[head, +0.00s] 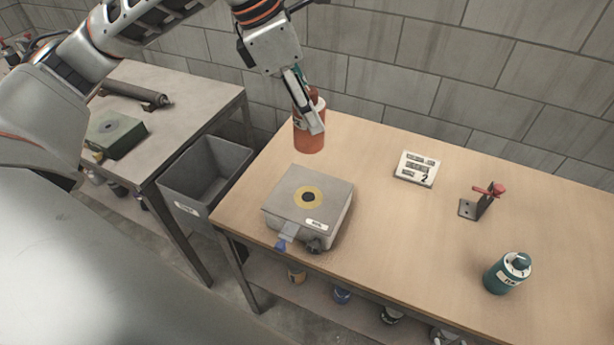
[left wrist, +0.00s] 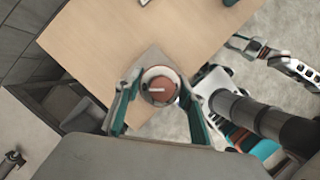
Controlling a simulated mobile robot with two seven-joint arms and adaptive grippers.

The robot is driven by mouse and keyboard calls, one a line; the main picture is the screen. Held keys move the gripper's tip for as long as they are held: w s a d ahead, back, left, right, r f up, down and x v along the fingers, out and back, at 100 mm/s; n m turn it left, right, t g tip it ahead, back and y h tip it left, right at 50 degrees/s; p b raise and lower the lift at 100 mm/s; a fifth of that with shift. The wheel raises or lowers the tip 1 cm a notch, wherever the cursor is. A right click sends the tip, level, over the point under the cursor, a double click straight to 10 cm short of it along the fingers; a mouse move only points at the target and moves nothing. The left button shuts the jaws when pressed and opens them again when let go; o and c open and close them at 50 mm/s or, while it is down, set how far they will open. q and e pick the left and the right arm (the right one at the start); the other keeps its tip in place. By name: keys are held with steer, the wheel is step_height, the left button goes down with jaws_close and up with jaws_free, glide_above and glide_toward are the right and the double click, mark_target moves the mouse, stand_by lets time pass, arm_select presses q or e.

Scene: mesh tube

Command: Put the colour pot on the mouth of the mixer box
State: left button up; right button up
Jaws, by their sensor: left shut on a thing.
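The colour pot (head: 309,137) is an orange-red cylinder. My left gripper (head: 311,118) is shut on it and holds it upright, above and behind the mixer box in the head view. In the left wrist view the pot (left wrist: 160,88) sits between the fingers of the left gripper (left wrist: 159,98). The mixer box (head: 327,193) is a grey square box near the table's left end. Its mouth (head: 308,196) is a dark hole in a yellow ring on top, uncovered. In the left wrist view the pot hides most of the box. The right gripper (left wrist: 245,45) shows in the left wrist view, small and apart from everything.
A teal pot (head: 508,273) stands at the table's front right. A white plate marked 2 (head: 417,169) and a bracket with a red clamp (head: 484,201) are behind it. A grey bin (head: 206,172) stands left of the wooden table (head: 400,240). Bare tabletop lies right of the box.

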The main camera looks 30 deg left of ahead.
arm_select(q)
step_height(320, 180, down, 16)
steer(key=shift+r, duration=0.1)
stand_by(0.4)
steer(key=shift+f, duration=0.2)
steer(key=o, duration=1.2)
steer(key=shift+r, duration=0.1)
